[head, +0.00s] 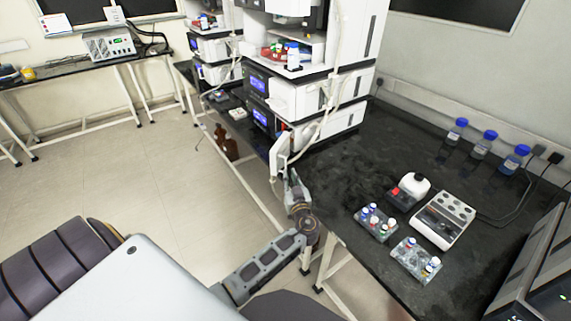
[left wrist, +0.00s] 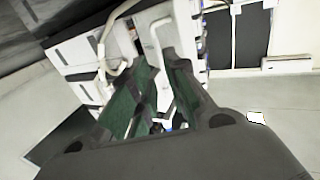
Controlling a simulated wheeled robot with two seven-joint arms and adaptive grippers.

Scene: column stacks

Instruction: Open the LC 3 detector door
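The LC stack (head: 308,95) stands on the black bench, its white modules carrying blue displays. A white door-like panel (head: 281,153) stands out at its lower front corner, swung away from the module's face. My left gripper (head: 291,178) is at this panel. In the left wrist view its two green-lined fingers (left wrist: 160,85) are apart, with a white bar-like handle (left wrist: 157,42) between them. I cannot tell whether they touch it. The stack's white modules (left wrist: 75,50) also show there. My right gripper is not in view.
A second stack (head: 213,48) stands behind. Brown bottles (head: 226,145) stand below the bench. The floor at left is clear.

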